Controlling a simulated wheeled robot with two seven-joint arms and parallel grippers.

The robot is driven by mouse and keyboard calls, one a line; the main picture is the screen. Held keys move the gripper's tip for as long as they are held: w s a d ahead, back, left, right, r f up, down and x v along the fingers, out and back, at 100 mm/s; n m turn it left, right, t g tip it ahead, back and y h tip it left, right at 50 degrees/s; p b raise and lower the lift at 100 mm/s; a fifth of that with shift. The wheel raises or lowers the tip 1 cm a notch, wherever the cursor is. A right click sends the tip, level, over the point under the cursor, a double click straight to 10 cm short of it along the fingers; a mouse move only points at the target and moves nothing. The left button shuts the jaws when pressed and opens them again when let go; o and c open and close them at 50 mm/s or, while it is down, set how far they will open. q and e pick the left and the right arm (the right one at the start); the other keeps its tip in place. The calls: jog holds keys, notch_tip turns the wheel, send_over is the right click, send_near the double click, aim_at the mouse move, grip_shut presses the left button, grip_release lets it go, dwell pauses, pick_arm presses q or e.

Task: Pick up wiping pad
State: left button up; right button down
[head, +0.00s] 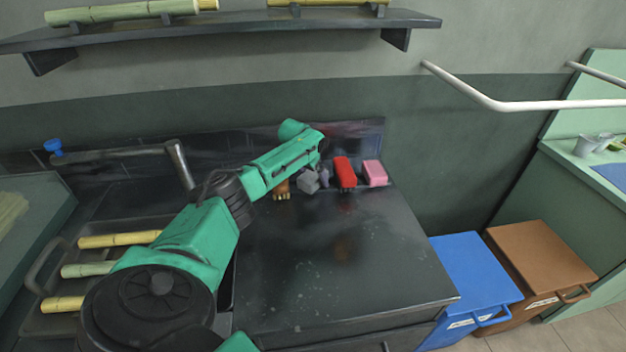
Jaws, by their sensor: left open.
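A pink block (375,173), which looks like the wiping pad, lies at the back right of the dark counter. My left arm reaches across from the lower left to the back of the counter. My left gripper (316,179) is small and partly hidden behind my wrist, pointing down near the counter's back edge. It is open, left of the red brush and apart from the pink block. Its fingertips are hard to make out beside the grey shapes there. My right gripper is out of view.
A red brush (344,171) stands between my gripper and the pink block. A brown brush (282,190) is at its left. The dark counter (340,260) is clear in front. Blue (470,270) and brown (540,260) bins stand right; a shelf (230,27) hangs above.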

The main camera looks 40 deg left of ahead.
aim_at(313, 174)
pick_arm(q)
jog(key=shift+f, duration=0.1)
jog(key=c, duration=1.4)
notch_tip(313, 174, up, 11)
jog(key=shift+f+b, duration=0.2)
jog(key=shift+b, duration=0.2)
